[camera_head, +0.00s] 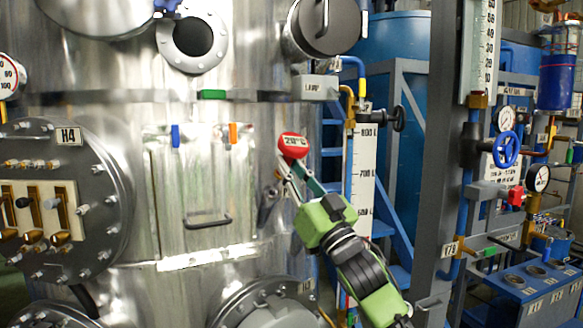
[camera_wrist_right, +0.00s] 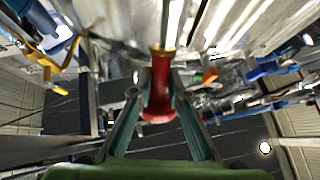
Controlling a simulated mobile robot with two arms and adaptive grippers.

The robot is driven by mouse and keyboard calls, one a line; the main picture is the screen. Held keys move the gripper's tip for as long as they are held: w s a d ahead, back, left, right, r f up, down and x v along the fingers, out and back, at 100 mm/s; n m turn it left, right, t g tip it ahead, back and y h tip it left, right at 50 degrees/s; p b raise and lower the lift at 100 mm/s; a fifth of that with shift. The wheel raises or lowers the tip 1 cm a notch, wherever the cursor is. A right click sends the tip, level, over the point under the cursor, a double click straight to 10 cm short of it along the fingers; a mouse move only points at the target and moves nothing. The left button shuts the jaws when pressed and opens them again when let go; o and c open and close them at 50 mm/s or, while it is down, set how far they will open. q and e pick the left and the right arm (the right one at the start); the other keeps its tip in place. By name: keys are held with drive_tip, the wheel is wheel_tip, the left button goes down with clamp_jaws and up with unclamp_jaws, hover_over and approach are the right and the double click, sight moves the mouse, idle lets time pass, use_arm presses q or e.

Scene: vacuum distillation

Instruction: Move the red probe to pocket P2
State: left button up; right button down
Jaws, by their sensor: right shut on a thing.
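The red probe (camera_head: 293,146) has a round red head with a "20°C" label, in front of the steel vessel in the head view. My right gripper (camera_head: 291,172), on a green wrist, is shut on it from below. In the right wrist view the red probe (camera_wrist_right: 157,95) stands between the two fingers of the gripper (camera_wrist_right: 158,108), with a brass-coloured end pointing away. I cannot tell whether the probe touches the vessel. No label P2 is readable, so I cannot tell which fitting is that pocket. My left gripper is not in view.
The steel vessel (camera_head: 245,60) fills the left and middle. The H4 flange (camera_head: 110,195) is at left. A level scale (camera_head: 365,170) and grey post (camera_head: 446,130) stand right of the gripper.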

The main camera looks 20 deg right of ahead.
sight(279, 180)
drive_tip(key=shift+w+a+f+b, duration=0.25)
drive_tip(key=shift+w+f+b, duration=0.5)
drive_tip(key=shift+f, duration=0.35)
drive_tip(key=shift+w+a+f+b, duration=0.25)
drive_tip(key=shift+w+f+b, duration=0.45)
drive_tip(key=shift+f, duration=0.4)
drive_tip(key=c, duration=1.9)
unclamp_jaws()
drive_tip(key=shift+w, duration=0.1)
drive_tip(key=shift+f, duration=0.1)
drive_tip(key=v, duration=1.2)
